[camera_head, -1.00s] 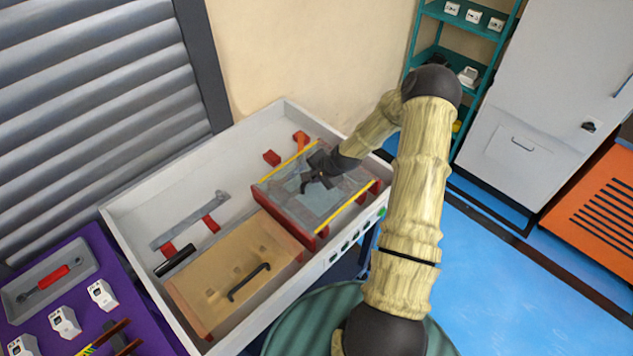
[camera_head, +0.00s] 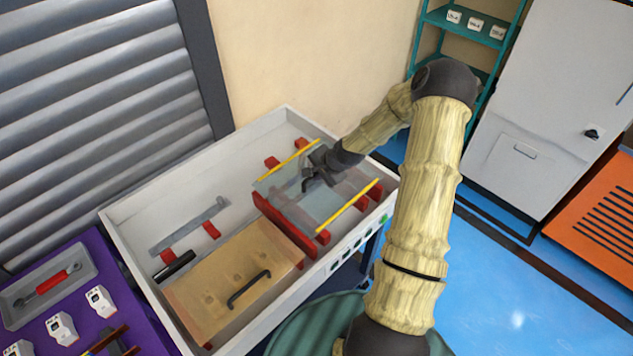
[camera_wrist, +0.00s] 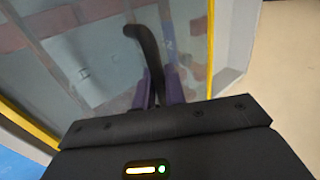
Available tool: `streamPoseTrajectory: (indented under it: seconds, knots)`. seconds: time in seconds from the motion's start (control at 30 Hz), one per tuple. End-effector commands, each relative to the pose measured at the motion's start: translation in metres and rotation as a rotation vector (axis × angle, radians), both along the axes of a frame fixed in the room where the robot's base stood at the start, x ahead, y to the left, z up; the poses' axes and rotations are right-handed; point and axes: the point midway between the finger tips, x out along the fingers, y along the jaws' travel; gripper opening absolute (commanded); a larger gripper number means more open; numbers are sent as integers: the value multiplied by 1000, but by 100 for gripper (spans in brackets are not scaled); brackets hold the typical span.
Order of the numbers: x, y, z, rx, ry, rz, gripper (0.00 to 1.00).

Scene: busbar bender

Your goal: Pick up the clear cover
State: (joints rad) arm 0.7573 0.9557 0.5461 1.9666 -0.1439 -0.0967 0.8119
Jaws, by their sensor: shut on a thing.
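The clear cover (camera_head: 335,200), a see-through sheet with yellow strips along two edges, is over the right part of the white tray in the head view. It appears raised a little, with red supports showing under and around it. My gripper (camera_head: 309,180) is above its middle. In the wrist view my gripper (camera_wrist: 158,93) is shut on the cover's dark curved handle (camera_wrist: 146,45). The clear sheet (camera_wrist: 95,65) fills much of that view, with a yellow strip at left. The exact gap below the cover is hard to tell.
The white tray (camera_head: 128,225) also holds a tan cover (camera_head: 215,262) with a black handle at left, a grey bar (camera_head: 190,225) and red blocks (camera_head: 211,230). A purple table (camera_head: 85,252) stands at left. A wall is behind, and a teal shelf (camera_head: 485,38) stands at back right.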

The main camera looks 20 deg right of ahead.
Motion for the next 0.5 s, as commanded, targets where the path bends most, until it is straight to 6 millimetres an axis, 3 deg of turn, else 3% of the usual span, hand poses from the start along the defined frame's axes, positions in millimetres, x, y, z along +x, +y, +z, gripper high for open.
streamPoseTrajectory:
  seconds: [0.23,0.5]
  knots:
    - [1,-1,44,-3,-5,-1,0]
    - [0,0,60,0,-1,1,0]
